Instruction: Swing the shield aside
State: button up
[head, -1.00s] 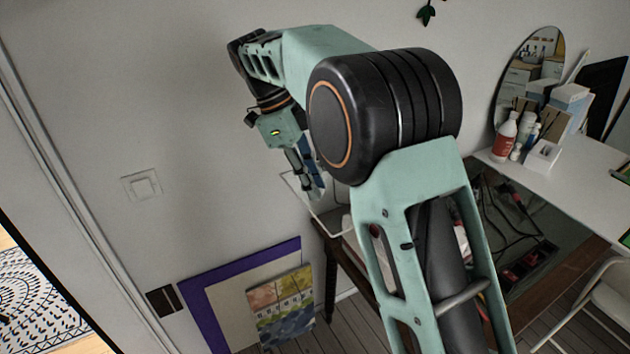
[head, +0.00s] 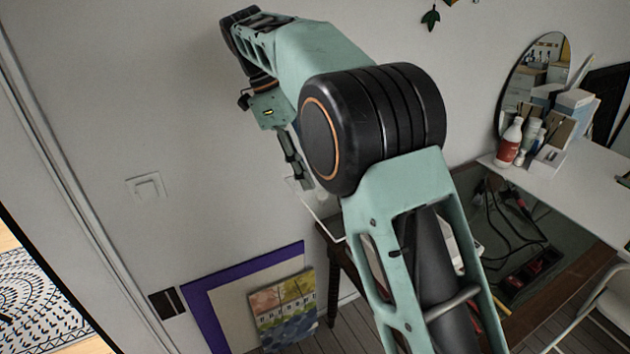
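My gripper (head: 296,170) points downward near the wall at the back left end of the dark wooden table. Its fingertips are partly hidden by my arm's large black joint, so its opening does not show clearly. A thin, pale-edged clear panel (head: 328,226), which may be the shield, shows at the table's left end, just below and right of the gripper. Most of it is hidden behind my arm. I cannot tell whether the gripper touches it.
A white desk (head: 590,200) with bottles, boxes and an oval mirror (head: 522,75) stands at the right. A purple-framed board (head: 207,318) and a colourful picture (head: 285,315) lean on the wall below.

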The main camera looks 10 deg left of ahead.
jog(key=shift+v, duration=1.35)
